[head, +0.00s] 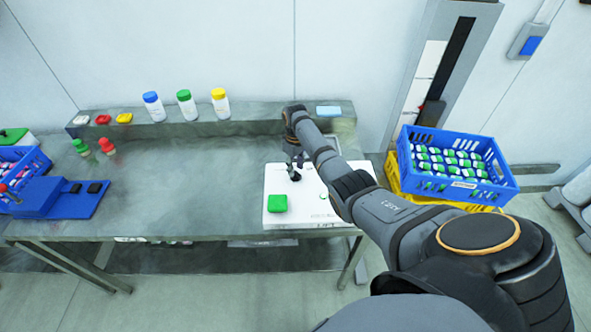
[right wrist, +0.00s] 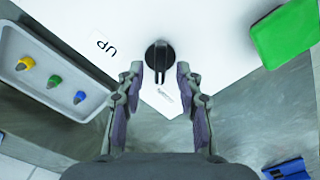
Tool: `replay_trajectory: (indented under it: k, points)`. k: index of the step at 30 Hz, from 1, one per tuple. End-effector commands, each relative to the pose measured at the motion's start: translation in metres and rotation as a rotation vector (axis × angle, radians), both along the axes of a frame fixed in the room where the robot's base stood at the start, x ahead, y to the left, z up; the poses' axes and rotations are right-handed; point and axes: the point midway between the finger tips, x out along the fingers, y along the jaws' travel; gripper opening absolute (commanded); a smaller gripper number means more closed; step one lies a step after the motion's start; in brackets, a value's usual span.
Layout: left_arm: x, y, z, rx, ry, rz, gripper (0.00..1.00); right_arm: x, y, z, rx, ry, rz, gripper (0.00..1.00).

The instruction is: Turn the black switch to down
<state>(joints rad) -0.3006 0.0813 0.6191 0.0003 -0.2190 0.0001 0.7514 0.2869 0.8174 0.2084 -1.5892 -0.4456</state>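The black switch (right wrist: 158,56) is a round knob with a raised bar on the white panel (head: 318,182). In the right wrist view the bar lies nearly along the picture's vertical. A label reading UP (right wrist: 105,46) is printed left of it; small print below the knob is too small to read. My right gripper (right wrist: 159,74) is open, with one fingertip on each side of the knob's lower part; I cannot tell whether they touch it. In the head view the right gripper (head: 296,166) is over the panel and partly hides the switch. My left gripper is not in view.
A green block (head: 277,203) sits at the panel's front left corner; it also shows in the right wrist view (right wrist: 285,35). A grey tray (right wrist: 35,42) with three coloured tips lies beside the panel. Bottles (head: 185,105) stand on the back ledge.

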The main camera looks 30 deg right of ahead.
Motion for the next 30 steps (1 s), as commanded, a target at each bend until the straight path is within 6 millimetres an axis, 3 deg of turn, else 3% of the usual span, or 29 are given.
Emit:
replay_trajectory:
  k: [6, 12, 18, 30]
  points:
    - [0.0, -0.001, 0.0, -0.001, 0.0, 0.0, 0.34, 0.001, -0.001, 0.054, -0.003, -0.006, 0.0, 0.36]
    - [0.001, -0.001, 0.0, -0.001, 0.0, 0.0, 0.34, 0.001, 0.0, 0.091, -0.001, -0.003, 0.0, 0.36]
    - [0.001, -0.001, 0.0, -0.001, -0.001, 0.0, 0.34, 0.0, 0.0, 0.103, 0.0, -0.002, 0.0, 0.36]
    - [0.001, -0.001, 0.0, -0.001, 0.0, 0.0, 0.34, 0.0, 0.0, 0.103, -0.001, -0.001, 0.0, 0.36]
